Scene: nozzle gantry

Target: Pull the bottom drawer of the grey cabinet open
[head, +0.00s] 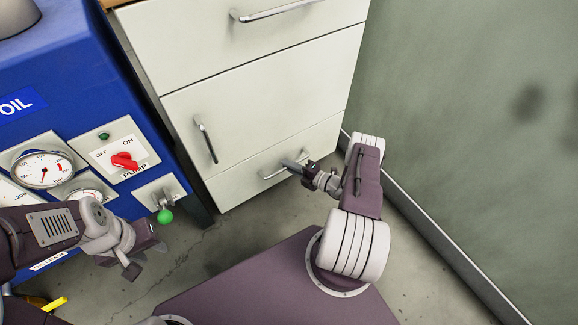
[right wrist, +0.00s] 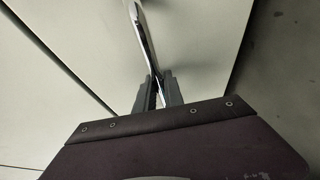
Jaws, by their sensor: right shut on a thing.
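The grey cabinet (head: 262,103) stands at the centre back in the head view, with its pale front facing me. Its bottom drawer (head: 235,192) is at floor level, and its front looks about flush with the panel above. The bottom drawer's metal bar handle (head: 270,175) also shows in the right wrist view (right wrist: 137,40). My right gripper (head: 292,166) is shut on this handle near its right end, and its fingers (right wrist: 158,93) lie on either side of the bar. My left gripper (head: 147,259) is open and empty, in front of the blue machine and away from the cabinet.
A blue machine (head: 75,85) with gauges, a red switch (head: 124,161) and a green-knobbed lever (head: 165,216) stands left of the cabinet. A green-grey wall (head: 470,130) rises at the right. Bare floor (head: 235,240) lies before the drawer.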

